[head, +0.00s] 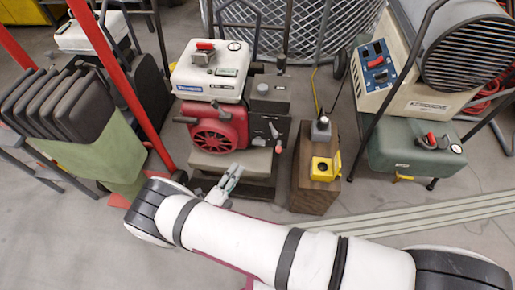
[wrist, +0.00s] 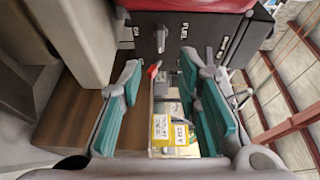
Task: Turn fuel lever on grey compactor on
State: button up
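The compactor has a white tank (head: 212,70), a red engine (head: 215,128) and a greyish base. Its dark control box (head: 272,108) is on its right side and carries small levers. The wrist view shows the box face (wrist: 185,35) close up, turned, with white lettering including "FUEL". A grey lever (wrist: 160,40) stands out beside that word; its exact setting is hard to read. My gripper (head: 228,183) is in front of the compactor's base. In the wrist view my gripper (wrist: 168,95) has its teal fingers spread and empty, with the box face beyond the fingertips.
A wooden stand (head: 316,190) with a yellow box (head: 325,168) stands just right of the compactor. A green tank (head: 415,150) under a heater is farther right. A red bar (head: 120,80) and dark panels (head: 60,100) are on the left. Grey strips lie on the floor.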

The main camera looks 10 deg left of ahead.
aim_at(259, 142)
jog(key=b+x, duration=0.3)
jog(key=x, duration=1)
jog(key=shift+d, duration=0.1)
jog(key=shift+c, duration=0.2)
grip_shut()
